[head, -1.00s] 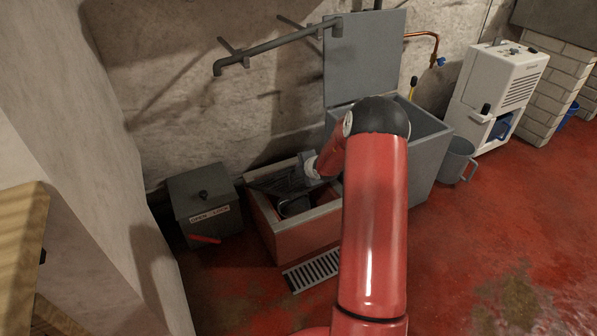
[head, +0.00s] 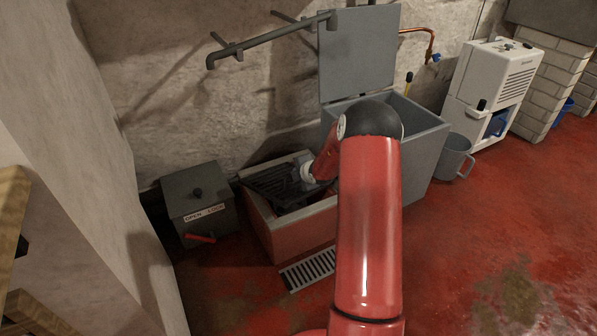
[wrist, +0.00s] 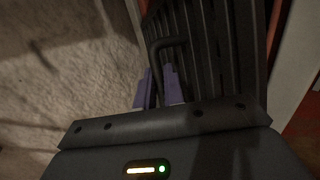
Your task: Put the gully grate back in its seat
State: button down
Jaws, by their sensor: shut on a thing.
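The gully grate (head: 268,184) is a dark slatted grid in the head view, at the opening of a low pale-rimmed gully box (head: 318,209). It looks tilted, and I cannot tell whether any edge rests on the seat. My gripper (head: 301,170) is at the grate's right side, partly hidden behind my red arm. In the wrist view, the fingers of my gripper (wrist: 157,88) are shut on the bent bar handle (wrist: 156,48) of the grate (wrist: 215,45). The seat is mostly hidden under the grate.
A grey box with a red lever (head: 197,203) stands left of the gully. A grey open-lidded tank (head: 426,150) stands right, with a grey bucket (head: 455,157) beside it. A slotted floor drain (head: 308,269) lies in front. A wall pipe (head: 270,45) runs above. The red floor at right is clear.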

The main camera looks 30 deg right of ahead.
jog(key=shift+w+f+b, duration=0.25)
jog(key=shift+f+b, duration=0.4)
jog(key=shift+f, duration=0.3)
jog(key=shift+w, duration=0.1)
jog(key=shift+w+d+b, duration=0.1)
jog(key=shift+d+b, duration=0.1)
jog(key=shift+b, duration=0.4)
jog(key=shift+d+m+h+b, duration=0.3)
jog(key=shift+h+b, duration=0.2)
jog(key=shift+b, duration=0.25)
jog(key=shift+w, duration=0.15)
